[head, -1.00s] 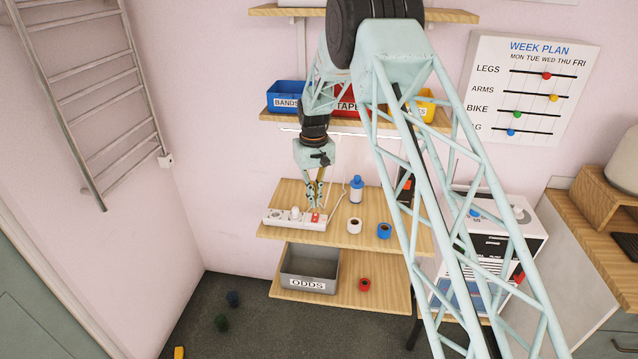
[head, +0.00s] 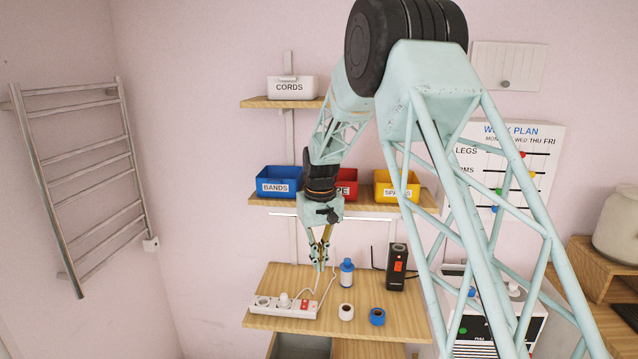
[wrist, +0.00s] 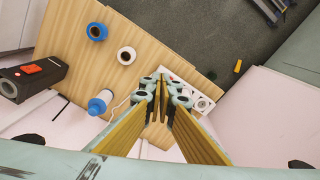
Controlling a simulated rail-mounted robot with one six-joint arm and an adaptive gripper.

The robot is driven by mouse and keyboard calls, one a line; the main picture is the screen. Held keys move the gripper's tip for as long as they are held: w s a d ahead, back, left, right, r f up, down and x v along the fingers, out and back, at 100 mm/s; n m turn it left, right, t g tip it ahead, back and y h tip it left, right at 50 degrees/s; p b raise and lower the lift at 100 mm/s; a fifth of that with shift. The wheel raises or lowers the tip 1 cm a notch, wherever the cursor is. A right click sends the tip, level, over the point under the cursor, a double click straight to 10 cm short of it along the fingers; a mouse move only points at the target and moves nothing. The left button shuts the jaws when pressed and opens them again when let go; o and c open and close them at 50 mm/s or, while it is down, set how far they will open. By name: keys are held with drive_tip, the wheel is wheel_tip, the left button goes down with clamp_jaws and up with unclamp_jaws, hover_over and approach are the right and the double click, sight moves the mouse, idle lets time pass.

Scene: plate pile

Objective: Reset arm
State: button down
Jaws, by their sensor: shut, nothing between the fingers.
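My gripper (head: 320,264) hangs fingers-down above the wooden shelf (head: 270,322), just over the right end of the white power strip (head: 264,306). In the wrist view my gripper (wrist: 160,85) shows with its fingertips together, shut and empty. The power strip, with a red switch and a white plug in it, lies partly hidden behind the fingers in the wrist view (wrist: 203,104).
A blue-and-white bottle (head: 346,273), a white roll (head: 346,311), a blue roll (head: 377,316) and a black device with a red switch (head: 397,266) stand on the same shelf. Above are blue BANDS (head: 279,184) and yellow bins (head: 396,190). A towel rail (head: 85,190) is on the left wall.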

drive_tip(key=s+d+r+m+t+b, duration=0.1)
drive_tip(key=s+d+r, duration=0.6)
drive_tip(key=s+r, duration=0.5)
drive_tip(key=s+d+r+m+t+b, duration=0.1)
drive_tip(key=s+d+r, duration=0.6)
drive_tip(key=s+r, duration=0.55)
drive_tip(key=s+d+f+m+b, duration=0.1)
drive_tip(key=s+d, duration=0.2)
drive_tip(key=s, duration=1.4)
drive_tip(key=s+d+f+m+t+b, duration=0.1)
drive_tip(key=s+d, duration=0.3)
drive_tip(key=s, duration=1.4)
drive_tip(key=shift+f+b, duration=0.45)
drive_tip(key=shift+f, duration=0.25)
